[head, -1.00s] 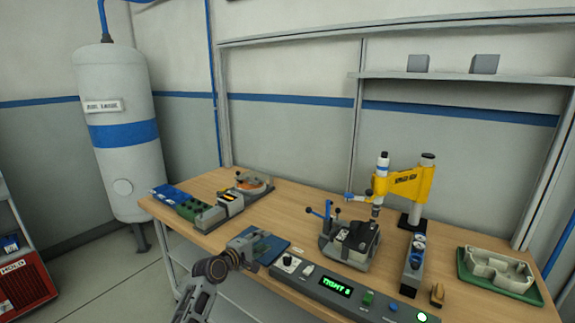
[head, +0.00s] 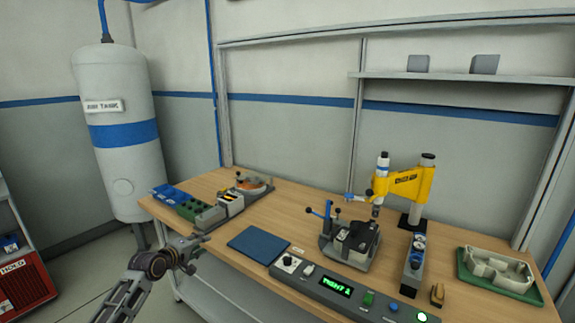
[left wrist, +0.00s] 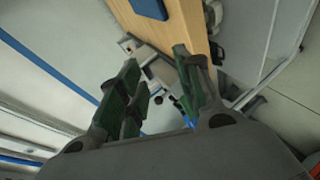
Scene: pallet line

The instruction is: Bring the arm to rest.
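My left arm comes in from the lower left in the head view. Its gripper (head: 196,243) is by the table's front left edge, left of the blue mat (head: 259,244) and apart from it. In the left wrist view the two green-padded fingers (left wrist: 160,82) stand apart with nothing held between them. The wooden table (head: 215,256) shows beyond them at the top. My right gripper is in neither view.
A fixture (head: 350,244) with a yellow-armed press (head: 405,184) stands on the table. A control panel (head: 345,290) runs along the front edge. A green tray (head: 498,283) is at the right.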

